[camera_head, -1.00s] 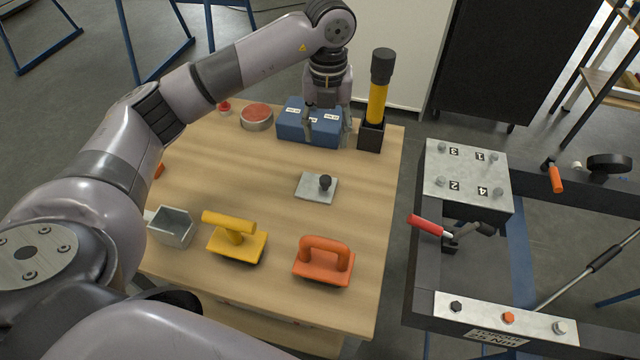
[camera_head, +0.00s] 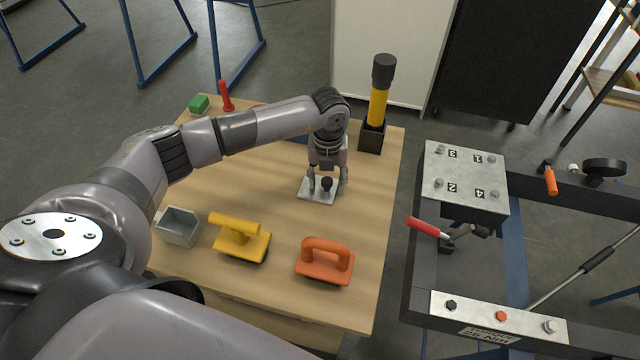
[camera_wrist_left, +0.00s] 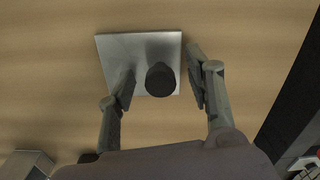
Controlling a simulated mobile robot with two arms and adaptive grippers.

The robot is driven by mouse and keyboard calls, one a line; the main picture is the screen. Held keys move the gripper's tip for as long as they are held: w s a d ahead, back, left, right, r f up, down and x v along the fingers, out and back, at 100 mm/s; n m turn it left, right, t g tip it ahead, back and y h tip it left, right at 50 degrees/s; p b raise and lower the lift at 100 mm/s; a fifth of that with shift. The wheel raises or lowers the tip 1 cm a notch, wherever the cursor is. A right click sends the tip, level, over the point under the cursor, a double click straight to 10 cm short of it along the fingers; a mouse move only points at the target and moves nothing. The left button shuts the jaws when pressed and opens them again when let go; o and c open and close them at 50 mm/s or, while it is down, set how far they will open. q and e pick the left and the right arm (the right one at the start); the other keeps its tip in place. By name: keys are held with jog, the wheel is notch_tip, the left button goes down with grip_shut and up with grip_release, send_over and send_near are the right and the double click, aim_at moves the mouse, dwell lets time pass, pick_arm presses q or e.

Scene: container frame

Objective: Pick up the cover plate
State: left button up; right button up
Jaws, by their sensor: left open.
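The cover plate (camera_head: 316,195) is a flat grey metal square with a black knob (camera_head: 326,184) on top, lying on the wooden table. In the left wrist view the plate (camera_wrist_left: 119,50) is below the fingers, and the knob (camera_wrist_left: 160,79) sits between them. My left gripper (camera_head: 327,190) is open above the plate, with one finger on each side of the knob. In the wrist view the fingers (camera_wrist_left: 160,85) stand apart from the knob with gaps on both sides. My right gripper is not in view.
A yellow-handled float (camera_head: 240,238), an orange-handled float (camera_head: 325,262) and a grey open box (camera_head: 177,227) stand at the table's front. A yellow-and-black cylinder in a black holder (camera_head: 372,136) stands behind the gripper. A metal frame with a numbered plate (camera_head: 464,178) is at right.

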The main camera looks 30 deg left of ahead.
pick_arm(q)
jog(key=shift+f, duration=0.35)
jog(key=shift+c, duration=0.4)
grip_shut()
jog(key=shift+r, duration=0.1)
